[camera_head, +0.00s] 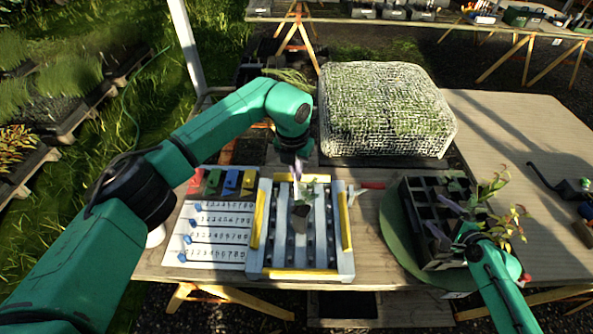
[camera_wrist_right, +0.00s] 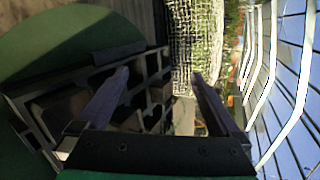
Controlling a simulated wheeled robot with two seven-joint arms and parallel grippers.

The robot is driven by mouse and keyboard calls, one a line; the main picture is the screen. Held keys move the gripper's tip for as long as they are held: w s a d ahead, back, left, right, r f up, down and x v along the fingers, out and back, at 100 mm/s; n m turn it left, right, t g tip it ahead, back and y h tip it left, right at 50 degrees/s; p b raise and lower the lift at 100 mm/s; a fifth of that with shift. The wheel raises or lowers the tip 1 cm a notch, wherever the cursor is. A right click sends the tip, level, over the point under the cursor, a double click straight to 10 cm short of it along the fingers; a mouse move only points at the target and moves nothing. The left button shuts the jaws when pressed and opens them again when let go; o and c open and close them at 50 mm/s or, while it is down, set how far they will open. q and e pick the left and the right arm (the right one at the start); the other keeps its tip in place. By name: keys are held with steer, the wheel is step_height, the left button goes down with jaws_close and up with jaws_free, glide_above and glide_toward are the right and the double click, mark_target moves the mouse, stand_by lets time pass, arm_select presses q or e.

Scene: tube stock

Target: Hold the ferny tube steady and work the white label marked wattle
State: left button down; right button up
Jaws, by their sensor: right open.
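A dark tube (camera_head: 301,213) with small green leaves stands in the slatted rack (camera_head: 347,262). I cannot tell whether it is the ferny one. My left gripper (camera_head: 297,174) points down just above its leaves; whether its fingers are open or shut is unclear. My right gripper (camera_head: 441,217) is over the black celled tray (camera_head: 437,264). In the right wrist view its fingers (camera_wrist_right: 160,88) are spread with nothing visible between them. A leafy plant (camera_head: 497,190) with reddish tips rises at the tray's right side. No label lettered wattle is readable.
The tray sits on a green round turntable (camera_head: 392,228). A numbered board (camera_head: 215,232) with blue markers and coloured bins (camera_head: 231,183) lie left of the rack. A red-handled tool (camera_head: 372,186) lies right of it. A mesh-covered block (camera_head: 385,108) stands behind. The table's right rear is clear.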

steer(key=a+f+m+g+y, duration=0.1)
steer(key=a+f+m+y, duration=0.15)
steer(key=a, duration=0.55)
steer(key=a+f+m+g+y, duration=0.1)
steer(key=a+f+y, duration=0.15)
steer(key=a, duration=0.55)
steer(key=m+g+y, duration=0.2)
steer(key=g+y, duration=0.1)
glide_toward(306, 225)
steer(key=shift+w+a+f, duration=0.35)
steer(key=shift+w+f, duration=0.3)
steer(key=x, duration=1)
steer(key=shift+s+a, duration=0.1)
steer(key=c, duration=1.2)
steer(key=shift+c, duration=0.2)
